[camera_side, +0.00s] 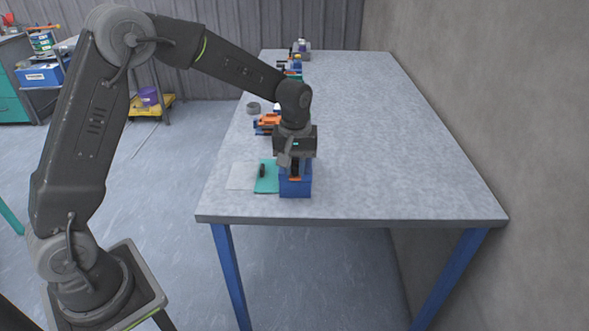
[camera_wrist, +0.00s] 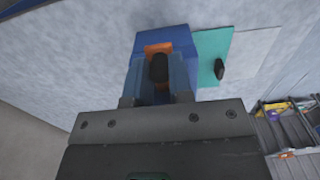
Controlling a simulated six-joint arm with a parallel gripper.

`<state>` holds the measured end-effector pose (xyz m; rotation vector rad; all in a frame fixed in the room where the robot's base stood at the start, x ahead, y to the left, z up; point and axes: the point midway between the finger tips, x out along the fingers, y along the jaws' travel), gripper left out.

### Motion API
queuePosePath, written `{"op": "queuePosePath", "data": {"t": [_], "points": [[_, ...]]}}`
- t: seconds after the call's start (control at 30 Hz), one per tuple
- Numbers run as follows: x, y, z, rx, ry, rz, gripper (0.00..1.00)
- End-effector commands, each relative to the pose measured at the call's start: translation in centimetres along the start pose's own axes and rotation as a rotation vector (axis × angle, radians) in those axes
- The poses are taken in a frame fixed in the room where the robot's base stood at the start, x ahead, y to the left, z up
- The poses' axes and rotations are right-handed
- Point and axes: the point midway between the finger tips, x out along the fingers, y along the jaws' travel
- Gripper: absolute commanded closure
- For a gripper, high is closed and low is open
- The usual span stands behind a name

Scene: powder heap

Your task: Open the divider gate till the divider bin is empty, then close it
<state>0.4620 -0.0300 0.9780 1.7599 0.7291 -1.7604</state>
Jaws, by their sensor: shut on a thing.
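A blue bin (camera_side: 296,188) stands near the front edge of the table, and my gripper (camera_side: 295,168) is down at it from above. In the wrist view the blue bin (camera_wrist: 180,38) shows an orange part (camera_wrist: 157,48) at its top. My gripper (camera_wrist: 158,78) is shut on a dark rounded knob (camera_wrist: 158,67) in front of the orange part. The knob looks like the gate's handle, but the gate itself is mostly hidden by the fingers. How far the gate is open, and any powder in the bin, cannot be seen.
A teal mat (camera_side: 268,186) lies left of the bin with a small black object (camera_side: 262,170) on it. A pale sheet (camera_side: 241,176) lies beside it. Orange and dark items (camera_side: 267,121) and a grey ring (camera_side: 253,108) stand behind. The table's right side is clear.

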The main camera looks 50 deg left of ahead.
Motion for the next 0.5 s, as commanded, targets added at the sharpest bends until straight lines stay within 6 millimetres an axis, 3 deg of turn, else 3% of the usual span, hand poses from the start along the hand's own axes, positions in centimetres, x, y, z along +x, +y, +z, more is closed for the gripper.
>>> {"op": "queuePosePath", "data": {"t": [0.27,0.5], "points": [[0.0,0.0,0.3,0.001,0.0,0.0,1.0],[-0.1,0.1,2.0,0.001,0.0,0.001,1.0]]}}
